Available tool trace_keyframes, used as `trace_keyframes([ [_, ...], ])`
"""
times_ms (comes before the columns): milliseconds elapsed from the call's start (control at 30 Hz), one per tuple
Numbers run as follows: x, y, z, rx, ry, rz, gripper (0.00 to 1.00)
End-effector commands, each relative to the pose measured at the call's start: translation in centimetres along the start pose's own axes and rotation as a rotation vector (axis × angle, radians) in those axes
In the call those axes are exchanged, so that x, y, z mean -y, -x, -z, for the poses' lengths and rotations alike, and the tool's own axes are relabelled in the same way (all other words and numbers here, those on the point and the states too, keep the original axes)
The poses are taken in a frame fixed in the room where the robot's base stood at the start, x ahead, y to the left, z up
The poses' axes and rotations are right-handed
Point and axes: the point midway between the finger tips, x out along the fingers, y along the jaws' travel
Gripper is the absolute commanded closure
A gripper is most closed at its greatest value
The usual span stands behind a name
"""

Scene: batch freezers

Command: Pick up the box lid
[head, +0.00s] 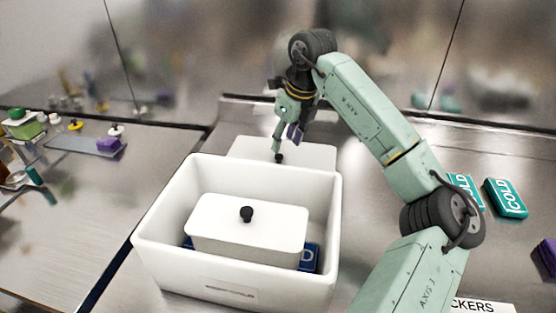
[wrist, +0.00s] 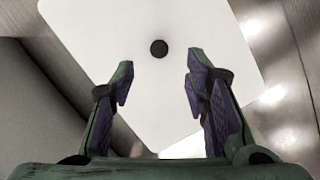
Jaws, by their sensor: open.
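The box lid (head: 315,155) is a flat white panel with a small black knob. It lies on the steel counter just behind the open white box (head: 160,235). In the wrist view the lid (wrist: 110,30) fills much of the picture, and its round black knob (wrist: 159,48) appears just beyond the fingertips, centred between them. My gripper (head: 286,142) is above the lid near the knob, pointing down. In the wrist view its purple-padded fingers (wrist: 160,78) are spread with nothing between them. I cannot tell the exact height above the knob.
Inside the white box sits a smaller white container (head: 250,232) with a black knob, with blue packs (head: 310,258) beside it. Teal COLD packs (head: 506,198) lie on the right. A left counter holds bottles (head: 25,125) and a tray (head: 85,146). Steel walls stand behind.

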Motion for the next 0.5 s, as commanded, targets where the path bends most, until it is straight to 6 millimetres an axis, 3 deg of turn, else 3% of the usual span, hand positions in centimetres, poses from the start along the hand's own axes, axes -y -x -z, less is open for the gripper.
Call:
trace_keyframes([
  [167,-0.1,-1.2,-0.2,0.001,0.002,-0.004,0.58],
  [500,-0.2,-5.4,-0.5,0.002,0.002,-0.003,0.58],
])
